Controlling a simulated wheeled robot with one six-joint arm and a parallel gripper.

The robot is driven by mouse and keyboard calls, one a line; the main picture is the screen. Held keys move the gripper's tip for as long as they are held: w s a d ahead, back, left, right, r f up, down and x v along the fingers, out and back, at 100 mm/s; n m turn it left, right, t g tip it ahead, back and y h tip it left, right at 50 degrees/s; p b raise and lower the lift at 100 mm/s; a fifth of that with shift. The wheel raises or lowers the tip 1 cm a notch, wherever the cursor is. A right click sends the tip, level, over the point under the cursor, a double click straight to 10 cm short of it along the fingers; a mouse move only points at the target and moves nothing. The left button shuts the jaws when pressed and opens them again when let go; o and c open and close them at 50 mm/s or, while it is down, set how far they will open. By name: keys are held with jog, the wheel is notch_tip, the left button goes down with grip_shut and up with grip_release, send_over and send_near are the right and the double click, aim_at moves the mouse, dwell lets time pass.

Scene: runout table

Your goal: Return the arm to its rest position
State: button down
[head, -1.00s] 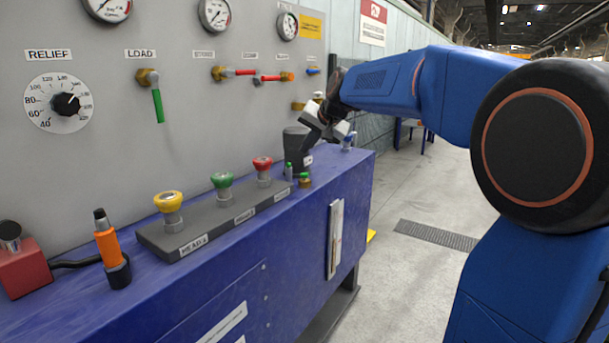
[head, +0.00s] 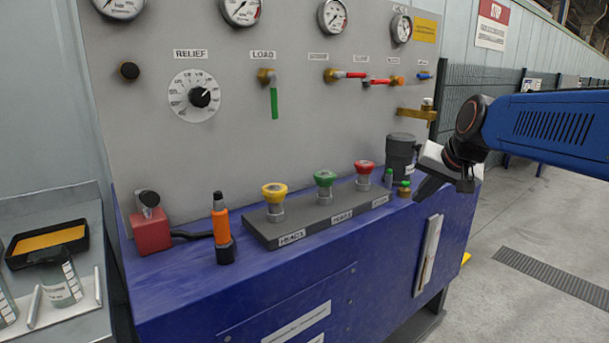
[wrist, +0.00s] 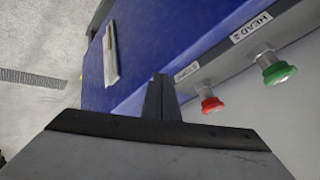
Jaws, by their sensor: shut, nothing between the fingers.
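My gripper (head: 428,187) is at the right end of the blue bench (head: 310,260) in the head view, on the end of my blue arm. It is in front of a dark grey cup-shaped part (head: 401,150) and apart from the buttons. In the wrist view its dark fingers (wrist: 162,98) are together with nothing between them. The red button (wrist: 211,103) and the green button (wrist: 280,72) lie to their right there.
Yellow (head: 275,192), green (head: 324,180) and red (head: 364,169) mushroom buttons stand on a grey strip. An orange-handled tool (head: 221,228) and a red block (head: 151,231) stand at left. A grey panel (head: 150,60) with gauges and valves rises behind. Floor (head: 500,225) at right is clear.

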jog(key=s+f+n+g, duration=0.1)
jog(key=s+f, duration=0.5)
jog(key=s, duration=0.3)
jog(key=s+f+n+h, duration=0.1)
jog(key=s+f+n, duration=0.1)
jog(key=s+f, duration=0.4)
jog(key=s+f+n+g, duration=0.1)
jog(key=s+f, duration=0.5)
jog(key=s, duration=0.7)
jog(key=shift+s+f+g, duration=0.25)
jog(key=shift+s+g, duration=0.05)
